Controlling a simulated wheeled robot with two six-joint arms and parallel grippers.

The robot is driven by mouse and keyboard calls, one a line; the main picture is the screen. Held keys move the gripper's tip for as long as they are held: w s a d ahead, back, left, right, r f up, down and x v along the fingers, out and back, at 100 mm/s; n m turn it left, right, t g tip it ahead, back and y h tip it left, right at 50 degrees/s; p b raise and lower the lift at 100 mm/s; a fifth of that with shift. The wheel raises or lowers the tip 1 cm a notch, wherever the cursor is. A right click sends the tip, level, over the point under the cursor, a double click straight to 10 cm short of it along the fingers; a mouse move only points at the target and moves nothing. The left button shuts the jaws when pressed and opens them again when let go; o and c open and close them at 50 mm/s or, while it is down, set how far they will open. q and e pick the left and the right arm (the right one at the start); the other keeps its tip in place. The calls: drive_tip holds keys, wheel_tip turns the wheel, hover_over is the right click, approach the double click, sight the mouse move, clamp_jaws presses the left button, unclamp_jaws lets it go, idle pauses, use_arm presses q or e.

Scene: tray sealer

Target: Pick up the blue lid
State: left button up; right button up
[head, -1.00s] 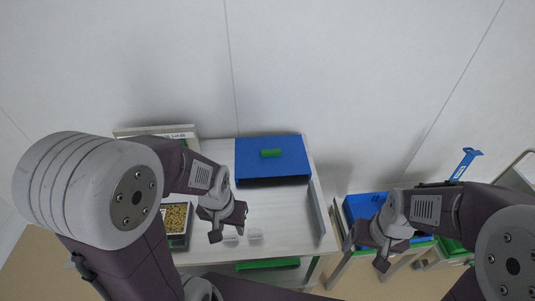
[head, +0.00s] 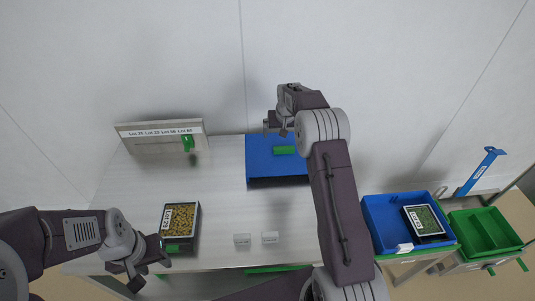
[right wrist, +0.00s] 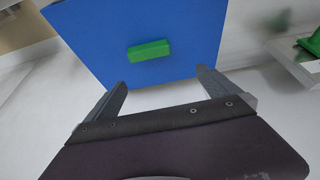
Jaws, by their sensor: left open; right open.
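The blue lid (head: 262,166) lies at the back of the white table, with a green block-shaped handle (head: 284,150) on its top. Its right part is hidden behind my right arm in the head view. My right gripper (head: 278,131) is near the lid in the head view. In the right wrist view its two fingers (right wrist: 163,87) are spread and empty, and the blue lid (right wrist: 185,25) with the green handle (right wrist: 149,50) lies beyond them, apart from the fingertips. My left gripper (head: 148,268) is open at the table's front left, next to a filled tray (head: 168,246).
A lot-number board (head: 160,138) with a green piece stands at the back left. A blue crate (head: 380,208) holding a tray and a green crate (head: 470,247) stand at right. The table's middle is clear.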

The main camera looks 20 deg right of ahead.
sight(284, 147)
drive_tip(key=f, duration=0.1)
drive_tip(key=d+f, duration=0.1)
drive_tip(key=f, duration=0.3)
drive_tip(key=shift+w+d, duration=0.25)
drive_tip(key=shift+w, duration=0.05)
drive_tip(key=x, duration=0.5)
drive_tip(key=shift+s+d+f, duration=0.1)
drive_tip(key=shift+d+f, duration=0.1)
drive_tip(key=shift+d, duration=0.05)
drive_tip(key=shift+s+r, duration=0.1)
drive_tip(key=shift+r, duration=0.05)
drive_tip(key=c, duration=1.5)
drive_tip(key=r, duration=0.4)
drive_tip(key=shift+s+d+r, duration=0.15)
drive_tip(key=shift+d+r, duration=0.1)
drive_tip(key=shift+c, duration=0.2)
drive_tip(key=s+d+r, duration=0.6)
drive_tip(key=s, duration=0.2)
drive_tip(key=shift+s+d+r+b, duration=0.2)
drive_tip(key=shift+s+d+b, duration=0.15)
drive_tip(key=shift+b, duration=0.05)
